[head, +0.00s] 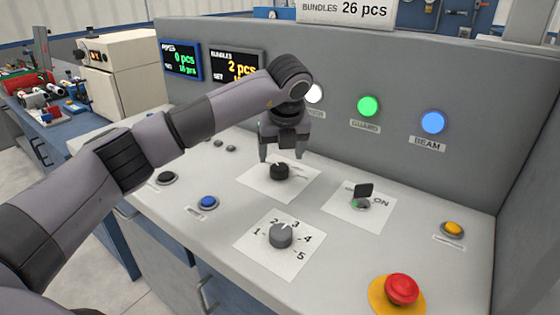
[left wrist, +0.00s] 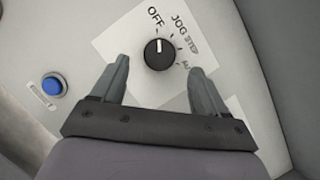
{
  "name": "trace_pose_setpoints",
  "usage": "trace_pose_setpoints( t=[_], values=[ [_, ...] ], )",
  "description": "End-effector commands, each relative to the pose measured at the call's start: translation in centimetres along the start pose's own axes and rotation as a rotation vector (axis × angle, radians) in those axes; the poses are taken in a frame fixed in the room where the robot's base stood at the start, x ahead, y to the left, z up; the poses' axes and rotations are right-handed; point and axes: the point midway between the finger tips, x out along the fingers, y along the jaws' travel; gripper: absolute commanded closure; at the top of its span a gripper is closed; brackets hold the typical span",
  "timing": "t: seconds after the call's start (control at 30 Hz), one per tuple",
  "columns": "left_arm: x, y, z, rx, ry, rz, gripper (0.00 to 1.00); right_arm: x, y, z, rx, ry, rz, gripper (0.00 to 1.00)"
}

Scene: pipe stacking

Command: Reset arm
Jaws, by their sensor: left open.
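My left arm reaches in from the left in the head view. Its gripper (head: 283,152) points down over the control panel, just above and behind the black mode knob (head: 280,171). In the left wrist view the two fingers of the gripper (left wrist: 160,80) are spread apart with nothing between them. The black knob (left wrist: 159,53) sits beyond the fingertips on a white label reading OFF, JOG, STEP and a partly hidden word. Its white mark points up in that view, near OFF and JOG. My right gripper is in neither view.
The panel also holds a grey numbered dial (head: 281,236), a black switch (head: 363,194) by ON, a red mushroom button (head: 401,289), a yellow button (head: 453,229) and a blue button (head: 208,202). An upright grey wall with green (head: 369,106) and blue (head: 433,122) lamps stands behind.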

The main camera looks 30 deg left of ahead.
Motion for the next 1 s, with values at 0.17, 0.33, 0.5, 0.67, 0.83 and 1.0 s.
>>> trace_pose_setpoints(
  t=[0.17,0.33,0.5,0.67,0.83,1.0],
  values=[
    [-1.9,0.0,0.0,-0.001,-0.001,-0.001,0.26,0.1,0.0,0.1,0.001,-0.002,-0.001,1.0],
    [-2.3,0.0,0.0,-0.001,0.0,0.0,0.26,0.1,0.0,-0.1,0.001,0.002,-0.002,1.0],
    [-2.2,0.0,0.0,-0.001,0.0,0.0,0.26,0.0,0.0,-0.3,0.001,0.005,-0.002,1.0],
    [-2.2,0.0,0.0,-0.001,0.0,0.0,0.26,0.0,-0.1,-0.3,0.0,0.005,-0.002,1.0],
    [-3.4,0.0,0.5,-0.001,0.0,-0.001,0.26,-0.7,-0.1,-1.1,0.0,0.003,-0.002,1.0],
    [-7.3,0.0,2.1,-0.001,0.0,-0.001,0.26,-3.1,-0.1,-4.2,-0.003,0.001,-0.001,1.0]
  ],
)
